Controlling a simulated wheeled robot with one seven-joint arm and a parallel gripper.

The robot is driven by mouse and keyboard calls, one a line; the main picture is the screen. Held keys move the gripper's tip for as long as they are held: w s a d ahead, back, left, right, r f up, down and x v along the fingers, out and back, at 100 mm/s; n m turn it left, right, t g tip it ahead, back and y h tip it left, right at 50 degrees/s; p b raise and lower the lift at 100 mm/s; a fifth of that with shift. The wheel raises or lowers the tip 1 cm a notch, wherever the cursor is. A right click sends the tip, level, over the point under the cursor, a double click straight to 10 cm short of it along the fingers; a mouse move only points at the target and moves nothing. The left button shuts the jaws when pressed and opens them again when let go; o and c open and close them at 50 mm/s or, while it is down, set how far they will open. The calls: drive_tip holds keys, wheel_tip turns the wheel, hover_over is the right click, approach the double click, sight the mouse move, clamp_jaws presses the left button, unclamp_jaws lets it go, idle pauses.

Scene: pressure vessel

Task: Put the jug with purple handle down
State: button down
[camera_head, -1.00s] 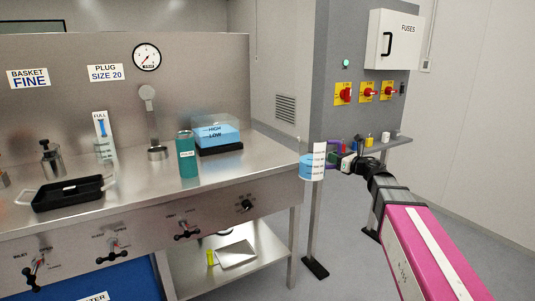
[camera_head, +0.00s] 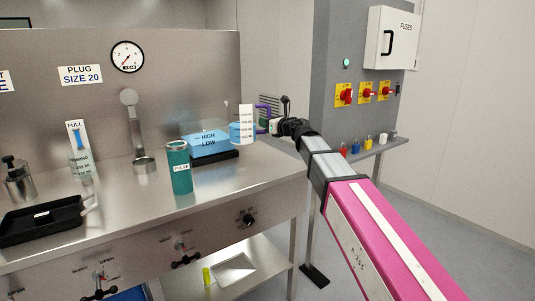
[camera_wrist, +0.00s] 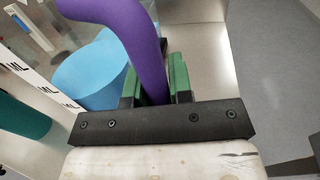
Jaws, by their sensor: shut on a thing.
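The jug (camera_head: 242,130) is clear with a white label strip and blue liquid inside, and it looks upright. Its purple handle (camera_head: 265,113) points right, towards my gripper (camera_head: 271,126). In the wrist view, my gripper (camera_wrist: 155,85) is shut on the purple handle (camera_wrist: 148,45), with green pads on both sides of it. The blue liquid (camera_wrist: 92,68) shows to the left of the handle. In the head view the jug is in front of the right part of the clear tank, over the steel bench. I cannot tell the exact gap between its base and the bench.
The clear tank marked HIGH and LOW (camera_head: 206,146) stands behind the jug. A teal cylinder (camera_head: 179,168) stands left of it on the steel bench (camera_head: 225,185). A black tray (camera_head: 40,222) is at far left. The bench's front right is clear.

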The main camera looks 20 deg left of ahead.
drive_tip(key=shift+w+d+f, duration=1.3)
drive_tip(key=shift+w+f, duration=0.05)
drive_tip(key=shift+f, duration=0.45)
drive_tip(key=shift+w+d+f, duration=1.3)
drive_tip(key=shift+w+f, duration=0.05)
drive_tip(key=shift+f, duration=0.45)
drive_tip(key=shift+w+d+f, duration=1.3)
drive_tip(key=shift+w+f, duration=0.05)
drive_tip(key=shift+f, duration=0.45)
drive_tip(key=c, duration=1)
unclamp_jaws()
